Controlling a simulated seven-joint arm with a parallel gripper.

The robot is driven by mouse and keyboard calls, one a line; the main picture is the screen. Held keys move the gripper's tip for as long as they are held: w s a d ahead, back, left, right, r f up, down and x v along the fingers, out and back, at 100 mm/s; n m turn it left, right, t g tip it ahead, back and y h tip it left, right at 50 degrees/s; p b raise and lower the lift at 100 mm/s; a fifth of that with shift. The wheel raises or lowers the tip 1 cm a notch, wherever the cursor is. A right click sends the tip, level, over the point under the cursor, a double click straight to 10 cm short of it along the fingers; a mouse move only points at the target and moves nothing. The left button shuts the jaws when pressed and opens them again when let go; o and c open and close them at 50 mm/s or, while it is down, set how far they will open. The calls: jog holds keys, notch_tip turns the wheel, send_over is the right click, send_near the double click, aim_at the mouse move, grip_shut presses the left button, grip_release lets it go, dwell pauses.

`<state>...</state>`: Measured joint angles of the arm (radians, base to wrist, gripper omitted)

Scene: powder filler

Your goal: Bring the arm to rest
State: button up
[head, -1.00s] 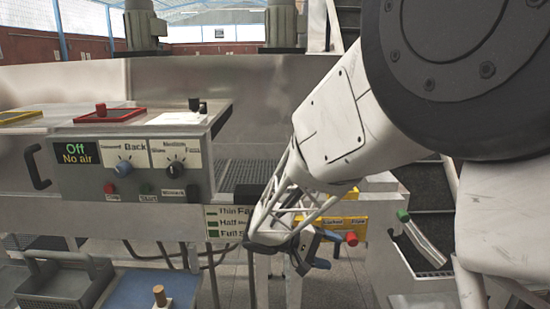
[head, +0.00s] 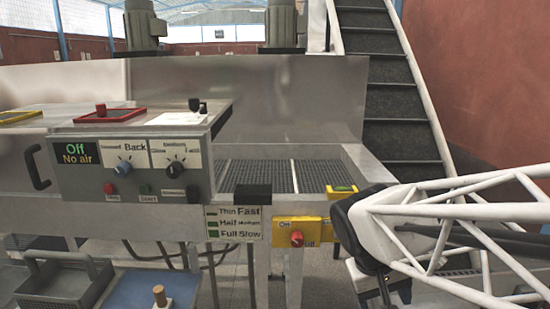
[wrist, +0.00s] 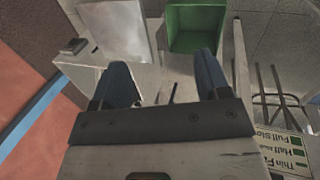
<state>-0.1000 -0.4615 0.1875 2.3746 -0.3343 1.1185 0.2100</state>
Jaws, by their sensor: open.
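My arm is folded at the right of the head view, its white lattice link crossing the lower right. My gripper shows in the wrist view (wrist: 165,92), with two dark blue fingers spread apart and nothing between them. The fingers point toward the floor area, where a green bin (wrist: 196,28) shows beyond them. In the head view the gripper itself cannot be made out.
The filler's control panel (head: 130,168) reads "Off, No air". A yellow box with a red knob (head: 297,238) sits close left of my arm. A conveyor (head: 392,95) rises behind. A grey basket (head: 62,282) and a blue surface (head: 150,290) lie lower left.

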jog(key=s+a+r+t+y, duration=0.1)
jog(key=s+t+y, duration=0.1)
jog(key=s, duration=0.4)
jog(key=shift+s+r+m+t+y, duration=0.3)
jog(key=shift+s+m+t+y, duration=0.1)
jog(key=shift+y, duration=0.3)
